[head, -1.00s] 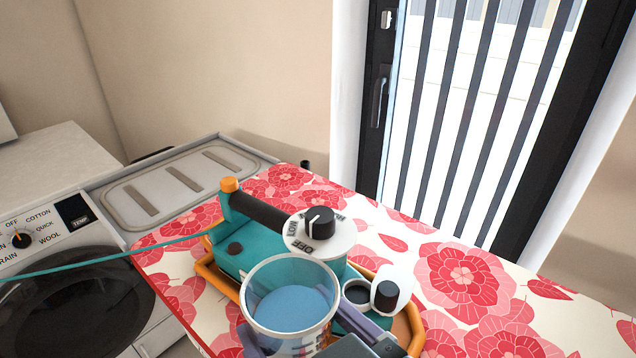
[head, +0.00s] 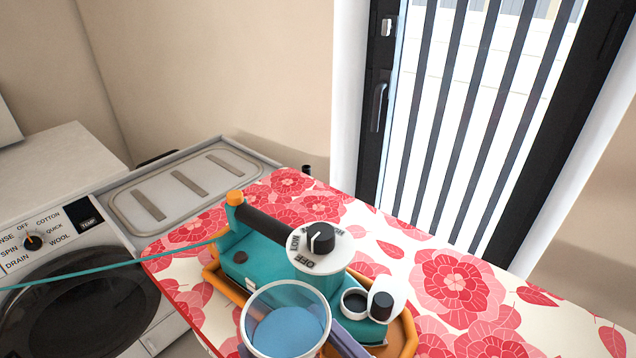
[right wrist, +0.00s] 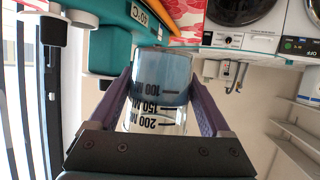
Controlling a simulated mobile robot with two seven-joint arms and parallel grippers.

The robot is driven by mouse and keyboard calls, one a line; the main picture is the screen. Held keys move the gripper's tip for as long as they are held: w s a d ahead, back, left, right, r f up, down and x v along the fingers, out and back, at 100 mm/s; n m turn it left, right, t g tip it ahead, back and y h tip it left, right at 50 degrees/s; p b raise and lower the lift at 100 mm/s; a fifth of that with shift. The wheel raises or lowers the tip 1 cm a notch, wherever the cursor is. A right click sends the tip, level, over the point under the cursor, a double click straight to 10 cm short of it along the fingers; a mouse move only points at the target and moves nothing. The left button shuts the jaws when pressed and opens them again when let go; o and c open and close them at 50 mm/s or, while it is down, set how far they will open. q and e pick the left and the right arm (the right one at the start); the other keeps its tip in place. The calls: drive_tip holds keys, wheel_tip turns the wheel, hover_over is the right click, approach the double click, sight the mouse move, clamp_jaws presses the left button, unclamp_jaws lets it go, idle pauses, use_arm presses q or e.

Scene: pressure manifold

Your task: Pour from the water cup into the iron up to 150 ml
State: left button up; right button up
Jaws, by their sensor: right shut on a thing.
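The clear water cup (head: 286,325) holds blue water and looks upright in the head view, in front of the iron. My right gripper (right wrist: 161,80) is shut on it, with purple fingers on either side. In the right wrist view the cup (right wrist: 155,120) shows its 100, 150 and 200 marks, and the water line is near the 150 mark. The teal iron (head: 262,262) has an orange cap, a dark handle and a white dial. Its round, white-rimmed opening (head: 354,302) is uncovered, to the right of the cup and apart from it. My left gripper is out of view.
The iron sits on an orange-edged rest (head: 409,335) on a red-flowered board (head: 450,285). A teal cord (head: 110,268) runs left past a washing machine (head: 75,290). A barred glass door (head: 450,120) stands behind. The board's right side is clear.

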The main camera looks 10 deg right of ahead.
sight(316, 296)
drive_tip(key=shift+r, duration=0.15)
drive_tip(key=shift+w+d+r+m+p, duration=0.2)
drive_tip(key=shift+m+p, duration=0.1)
drive_tip(key=shift+p, duration=0.15)
drive_tip(key=shift+w+d+r+m+g+y+p, duration=0.3)
drive_tip(key=shift+d+m+g+y+p, duration=0.1)
drive_tip(key=shift+m+g+y, duration=0.15)
drive_tip(key=shift+w+d+r+m+g+y, duration=0.15)
drive_tip(key=shift+d+r+m+g+y, duration=0.1)
drive_tip(key=shift+m+y, duration=0.15)
drive_tip(key=shift+w+d+r+m+g+y, duration=0.25)
drive_tip(key=shift+d+r+m+g, duration=0.1)
drive_tip(key=shift+m, duration=0.1)
drive_tip(key=shift+w+d+r, duration=0.1)
drive_tip(key=shift+r, duration=0.4)
drive_tip(key=shift+d+r+m+p, duration=0.1)
drive_tip(key=shift+r+m+p, duration=0.2)
drive_tip(key=shift+r, duration=0.05)
drive_tip(key=shift+w+d+r+m+g+y+p, duration=0.2)
drive_tip(key=shift+r+p, duration=0.1)
drive_tip(key=shift+r, duration=0.25)
drive_tip(key=shift+w+d+r+m+g+y+p, duration=0.15)
drive_tip(key=shift+r+y+p, duration=0.1)
drive_tip(key=shift+r, duration=0.3)
drive_tip(key=shift+f+b, duration=0.15)
drive_tip(key=shift+b, duration=0.25)
